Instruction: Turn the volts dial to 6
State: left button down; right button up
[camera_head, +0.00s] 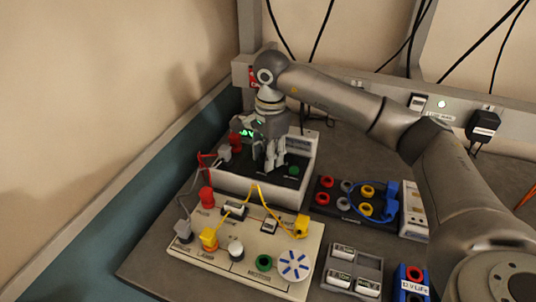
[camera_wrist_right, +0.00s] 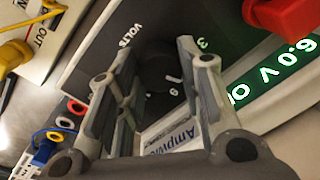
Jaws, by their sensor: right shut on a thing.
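The power supply (camera_head: 255,191) is a grey box with a black face at the back of the bench. Its volts dial (camera_wrist_right: 158,72) is a dark round knob in the right wrist view, with VOLTS printed beside it and the numbers 3 and 6 around it. My right gripper (camera_head: 268,167) points down at the face, its fingers on either side of the dial and shut on it; it also shows in the wrist view (camera_wrist_right: 157,58). The green display (camera_wrist_right: 275,72) reads 6.0 V, with the rest cut off. In the head view the fingers hide the dial. My left gripper is not in view.
A cream circuit board (camera_head: 215,258) with yellow, red and grey leads stands in front. To its right are a black socket board (camera_head: 334,208), a grey tray (camera_head: 348,262) of small blocks and a blue module (camera_head: 411,283). A red plug (camera_wrist_right: 285,15) is close to the display.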

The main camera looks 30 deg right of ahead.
jog(key=shift+r, duration=0.1)
jog(key=o, duration=1)
jog(key=shift+o, duration=0.2)
notch_tip(320, 180, up, 12)
jog(key=shift+s, duration=0.3)
